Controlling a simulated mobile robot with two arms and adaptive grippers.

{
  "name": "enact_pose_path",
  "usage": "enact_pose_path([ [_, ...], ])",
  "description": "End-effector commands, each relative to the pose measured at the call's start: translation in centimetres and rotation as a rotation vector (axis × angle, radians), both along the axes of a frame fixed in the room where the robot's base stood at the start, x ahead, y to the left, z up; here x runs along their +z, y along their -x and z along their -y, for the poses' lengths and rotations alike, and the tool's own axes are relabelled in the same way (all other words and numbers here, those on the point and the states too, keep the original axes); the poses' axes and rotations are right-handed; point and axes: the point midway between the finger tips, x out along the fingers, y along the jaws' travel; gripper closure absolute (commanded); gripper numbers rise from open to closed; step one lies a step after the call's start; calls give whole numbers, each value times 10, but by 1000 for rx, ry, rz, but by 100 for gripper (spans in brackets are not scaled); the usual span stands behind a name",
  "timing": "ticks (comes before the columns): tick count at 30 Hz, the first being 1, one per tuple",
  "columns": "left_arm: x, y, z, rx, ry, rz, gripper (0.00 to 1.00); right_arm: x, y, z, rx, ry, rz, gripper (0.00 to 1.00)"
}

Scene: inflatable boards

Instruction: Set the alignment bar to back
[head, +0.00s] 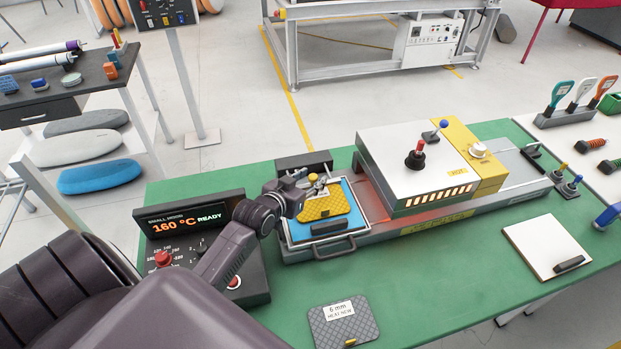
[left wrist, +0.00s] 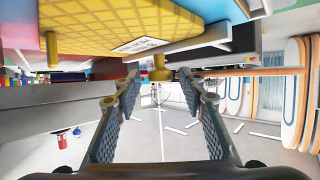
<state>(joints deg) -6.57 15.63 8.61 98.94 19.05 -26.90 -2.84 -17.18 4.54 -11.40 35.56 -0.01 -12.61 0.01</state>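My left gripper (head: 308,188) reaches over the back left of the small press's tray (head: 335,248). In the left wrist view my left gripper (left wrist: 160,85) has its two fingers apart. A small yellow knob (left wrist: 160,74) shows between and just beyond the fingertips; contact is not visible. A yellow textured board (head: 325,207) lies on the blue mat in the tray and fills the top of the wrist view (left wrist: 115,22). I cannot make out the alignment bar for certain; the gripper hides part of the tray's back edge. My right gripper is not in view.
The white and yellow press head (head: 405,160) stands right of the tray. The control box (head: 190,222) reading 160 °C READY is close to my left arm. A grey sample pad (head: 345,322) and a white board (head: 545,245) lie on the green table.

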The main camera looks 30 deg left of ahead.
Motion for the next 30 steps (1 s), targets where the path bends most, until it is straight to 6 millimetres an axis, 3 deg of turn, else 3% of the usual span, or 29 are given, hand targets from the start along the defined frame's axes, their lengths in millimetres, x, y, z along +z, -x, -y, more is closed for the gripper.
enact_pose_path([
  [1, 0, 0, 0, 0, 0, 0, 65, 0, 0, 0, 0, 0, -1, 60],
  [11, 0, 0, 0, 0, 0, 0, 100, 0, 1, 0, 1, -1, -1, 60],
  [20, 0, -2, -3, 0, -2, 0, 100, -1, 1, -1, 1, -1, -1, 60],
  [30, 0, -32, -37, -1, -4, 1, 100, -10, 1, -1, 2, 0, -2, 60],
])
